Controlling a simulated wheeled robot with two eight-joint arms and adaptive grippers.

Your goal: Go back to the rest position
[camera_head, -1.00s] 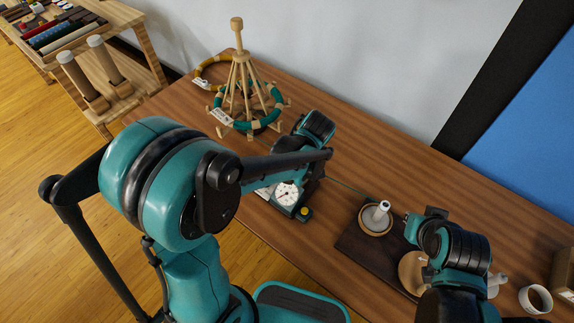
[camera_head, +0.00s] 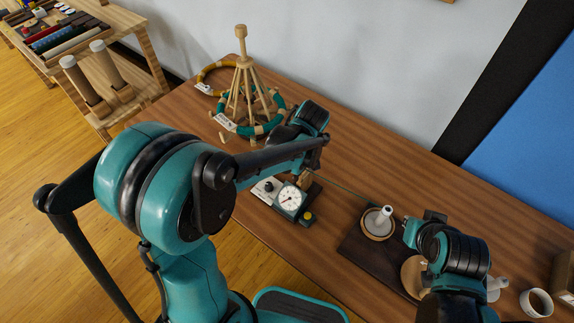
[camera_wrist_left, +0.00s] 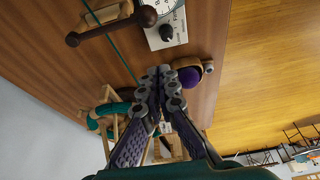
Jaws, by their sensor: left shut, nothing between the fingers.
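My left arm comes in from the left in the head view. Its wrist (camera_head: 311,116) is above the table, between the wooden yarn swift (camera_head: 242,75) and the dial box (camera_head: 290,198). The forearm hides its fingers there. In the left wrist view my left gripper (camera_wrist_left: 160,78) is shut with nothing between the fingertips. My right arm (camera_head: 460,252) is at the lower right, over the dark board. Its fingers do not show.
A thin green strand (camera_head: 346,187) runs above the table toward a white-topped spool (camera_head: 379,220) on the dark board (camera_head: 358,245). A white cup (camera_head: 535,301) stands at right. A shelf (camera_head: 140,45) stands at left.

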